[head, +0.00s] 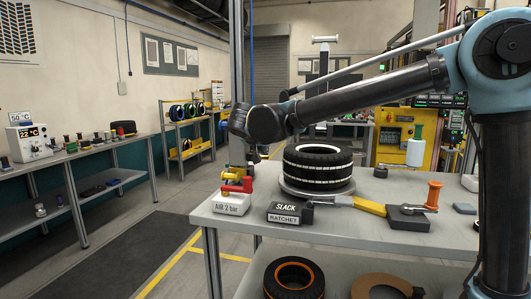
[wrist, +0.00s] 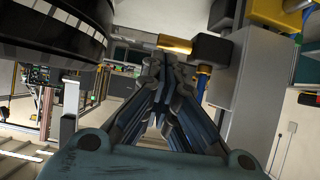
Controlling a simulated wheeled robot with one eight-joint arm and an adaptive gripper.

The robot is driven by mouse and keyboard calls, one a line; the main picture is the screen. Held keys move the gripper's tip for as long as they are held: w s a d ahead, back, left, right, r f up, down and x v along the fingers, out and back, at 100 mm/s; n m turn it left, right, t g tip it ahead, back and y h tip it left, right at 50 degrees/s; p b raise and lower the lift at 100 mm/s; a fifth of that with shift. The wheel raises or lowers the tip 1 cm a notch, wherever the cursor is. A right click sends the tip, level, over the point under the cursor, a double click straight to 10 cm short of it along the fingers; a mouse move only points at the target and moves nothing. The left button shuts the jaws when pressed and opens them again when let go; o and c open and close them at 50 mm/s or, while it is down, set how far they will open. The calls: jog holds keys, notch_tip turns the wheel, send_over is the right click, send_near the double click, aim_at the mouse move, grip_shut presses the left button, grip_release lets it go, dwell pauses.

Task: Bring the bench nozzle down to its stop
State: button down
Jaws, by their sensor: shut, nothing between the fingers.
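In the wrist view my gripper (wrist: 172,64) is shut, with nothing seen between its fingers. A short brass cylinder (wrist: 175,45), which looks like the nozzle, sits on a dark block (wrist: 210,48) just beyond the fingertips. I cannot tell whether the fingers touch it. In the head view my arm reaches left across the bench, and its end hides the gripper's fingers. A red and yellow fitting (head: 236,183) stands by the box marked AIR 2 bar (head: 232,208) at the bench's left end. I cannot tell whether the brass cylinder belongs to it.
A tyre (head: 317,165) lies on a round plate on the bench (head: 350,236), right of the fitting; a tyre also fills the upper left of the wrist view (wrist: 60,30). The SLACK RATCHET block (head: 290,213) stands in front. A grey post (head: 237,60) rises at the left end.

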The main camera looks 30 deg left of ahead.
jog(key=w+a+r+v, duration=0.1)
jog(key=v, duration=1.1)
notch_tip(320, 180, up, 17)
jog(key=a+m+g+y, duration=0.1)
jog(key=a+g, duration=0.2)
jog(key=g, duration=0.1)
jog(key=w+a+f, duration=0.1)
jog(key=w+f, duration=0.1)
jog(key=f, duration=0.3)
jog(key=w+a+f, duration=0.2)
jog(key=f, duration=0.4)
jog(key=shift+w+a, duration=0.35)
jog(key=shift+w, duration=0.05)
jog(key=shift+f, duration=0.1)
